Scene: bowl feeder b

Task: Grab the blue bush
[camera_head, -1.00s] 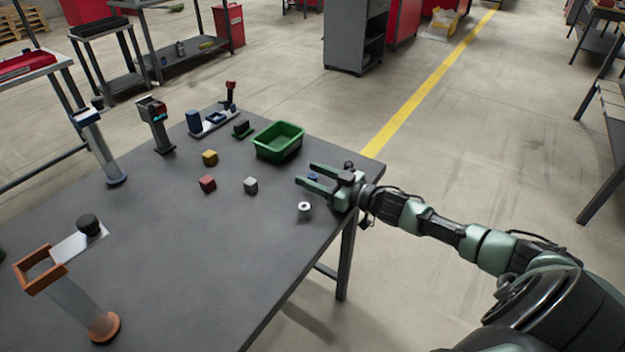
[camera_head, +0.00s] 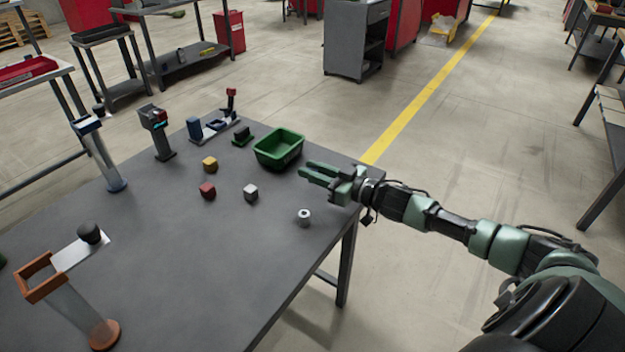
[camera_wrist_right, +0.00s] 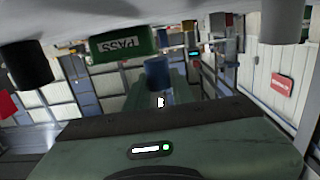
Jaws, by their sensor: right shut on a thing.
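The blue bush (camera_wrist_right: 157,73) shows in the right wrist view as a small blue cylinder at the fingers of my right gripper (camera_wrist_right: 158,88). In the head view my right gripper (camera_head: 318,175) is over the right part of the grey table, with its green fingers close together. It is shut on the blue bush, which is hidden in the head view. My left gripper is in neither view.
A green bin (camera_head: 279,148) stands on the table (camera_head: 190,260) just left of my right gripper; its PASS label (camera_wrist_right: 117,47) shows in the wrist view.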

